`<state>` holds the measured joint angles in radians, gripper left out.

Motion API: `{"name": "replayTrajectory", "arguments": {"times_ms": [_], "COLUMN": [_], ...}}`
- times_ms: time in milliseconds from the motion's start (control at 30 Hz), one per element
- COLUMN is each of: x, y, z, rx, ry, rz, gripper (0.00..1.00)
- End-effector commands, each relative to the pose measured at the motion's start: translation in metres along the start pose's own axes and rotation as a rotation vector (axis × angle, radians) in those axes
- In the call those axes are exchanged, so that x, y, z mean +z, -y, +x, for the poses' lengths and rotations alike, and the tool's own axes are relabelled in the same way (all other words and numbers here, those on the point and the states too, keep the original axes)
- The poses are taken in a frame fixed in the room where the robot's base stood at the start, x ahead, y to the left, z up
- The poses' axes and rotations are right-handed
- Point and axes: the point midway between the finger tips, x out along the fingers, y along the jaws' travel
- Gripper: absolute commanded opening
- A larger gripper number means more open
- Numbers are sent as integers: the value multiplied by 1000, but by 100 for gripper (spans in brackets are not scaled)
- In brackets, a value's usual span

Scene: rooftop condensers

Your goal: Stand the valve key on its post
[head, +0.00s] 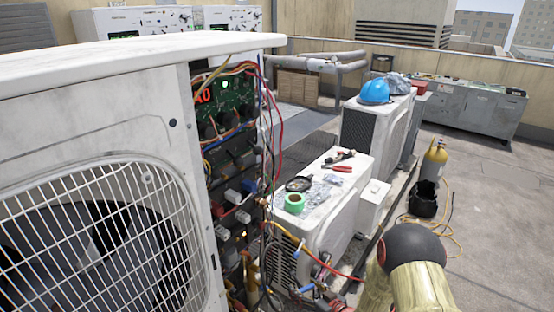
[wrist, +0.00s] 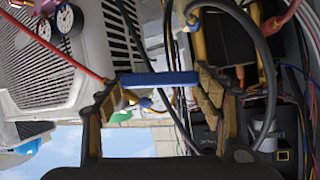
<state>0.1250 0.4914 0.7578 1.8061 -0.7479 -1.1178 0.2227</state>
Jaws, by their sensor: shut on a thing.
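In the wrist view my gripper (wrist: 162,88) is shut on a blue bar (wrist: 160,79), which looks like the valve key. The bar lies across between the two finger pads, near the tips. The rest of the key is not clear against the hoses behind. I cannot pick out its post for certain; small brass fittings (wrist: 146,103) show just beyond the bar. In the head view my arm comes in at lower right, and I cannot make out the gripper clearly there.
An open condenser's wiring panel (head: 232,130) with loose wires and hoses is close by. A smaller white unit (head: 335,220) carries green tape (head: 294,203) and tools. Pressure gauges (wrist: 65,18) and a red hose (wrist: 60,52) are near my gripper.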

Motion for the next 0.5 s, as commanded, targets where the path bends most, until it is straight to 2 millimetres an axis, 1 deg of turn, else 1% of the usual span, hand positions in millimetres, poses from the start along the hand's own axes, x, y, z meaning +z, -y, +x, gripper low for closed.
{"name": "replayTrajectory", "arguments": {"times_ms": [167,267,300,400,500], "x": [2,6,8,12,14], "y": [-19,-29,-32,-37,-37], "z": [-36,-64,-76,-107,-132], "rx": [211,332,377,476,546], "ry": [-33,-51,-58,-75,-88], "rz": [89,137,156,197,224], "gripper": [34,34,34,34,34]}}
